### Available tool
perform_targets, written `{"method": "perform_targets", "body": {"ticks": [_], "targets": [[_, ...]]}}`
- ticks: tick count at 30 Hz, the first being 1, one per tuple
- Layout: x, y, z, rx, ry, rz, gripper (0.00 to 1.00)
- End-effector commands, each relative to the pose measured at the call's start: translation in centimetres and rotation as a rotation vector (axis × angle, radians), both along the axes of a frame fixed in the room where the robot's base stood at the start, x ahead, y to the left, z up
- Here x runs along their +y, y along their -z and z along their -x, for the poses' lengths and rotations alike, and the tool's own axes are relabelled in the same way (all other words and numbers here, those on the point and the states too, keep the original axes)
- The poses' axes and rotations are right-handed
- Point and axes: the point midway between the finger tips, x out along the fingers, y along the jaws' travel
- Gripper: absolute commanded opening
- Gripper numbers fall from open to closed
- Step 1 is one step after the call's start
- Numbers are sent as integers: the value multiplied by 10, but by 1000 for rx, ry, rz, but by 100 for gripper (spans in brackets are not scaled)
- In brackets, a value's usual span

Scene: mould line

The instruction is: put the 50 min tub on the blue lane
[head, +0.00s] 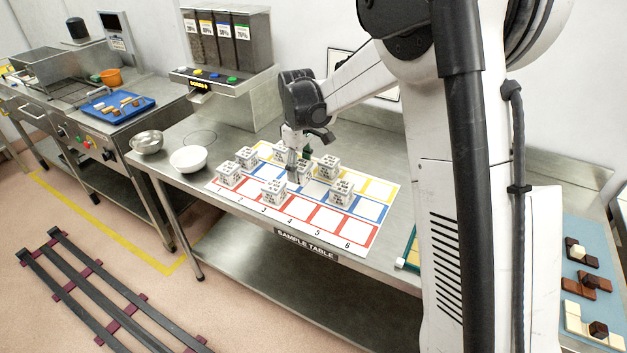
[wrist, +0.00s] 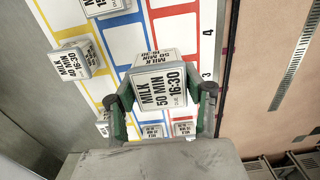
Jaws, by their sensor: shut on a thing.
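My gripper (head: 297,168) is shut on a white tub (wrist: 160,88), its fingers on either side. The label reads MILK 50 MIN 16:30 in the wrist view. In the head view this tub (head: 300,174) is in the middle of the lane sheet (head: 325,225), partly behind other tubs. In the wrist view it covers part of the blue lane (wrist: 128,62) and reaches towards the red lane (wrist: 175,38). I cannot tell whether it touches the sheet. The yellow lane (wrist: 60,15) is on the left.
Other white tubs stand on the sheet around the gripper, including one at the left (head: 228,174), one in front (head: 275,191) and one at the right (head: 340,190). A white bowl (head: 188,159) sits left of the sheet. Several squares at the right front are bare.

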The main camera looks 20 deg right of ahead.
Motion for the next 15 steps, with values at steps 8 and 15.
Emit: {"method": "perform_targets", "body": {"ticks": [8,15], "targets": [[-43,29,-26,0,2,0,16],[-54,40,-32,0,0,0,16]]}}
